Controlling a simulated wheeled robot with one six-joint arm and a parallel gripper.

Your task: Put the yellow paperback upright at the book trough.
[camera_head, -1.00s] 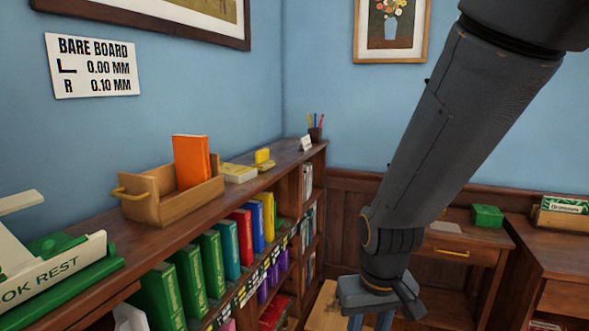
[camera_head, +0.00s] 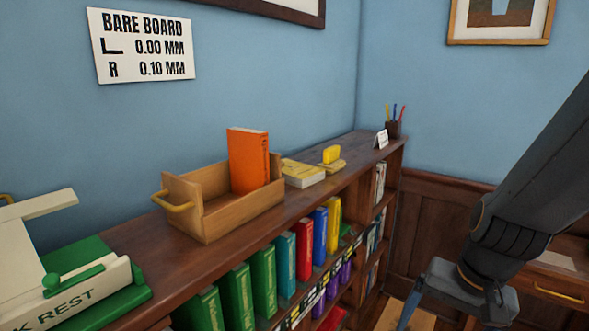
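The book trough (camera_head: 222,217) is an open wooden box with a yellow handle, on top of the bookcase. An orange book (camera_head: 248,160) stands upright in it. A yellow paperback (camera_head: 303,174) lies flat on the bookcase top, just right of the trough and apart from it. Another yellow book (camera_head: 334,222) stands in the shelf row below; its cover type is unclear. My gripper (camera_head: 440,318) hangs at the lower right, away from the trough and the flat book. Its fingertips are cut off by the bottom edge, so its opening and any load are hidden.
A cream and green book rest (camera_head: 80,290) stands left of the trough. Green, blue and red books (camera_head: 304,248) fill the shelf below. A blue wall is behind.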

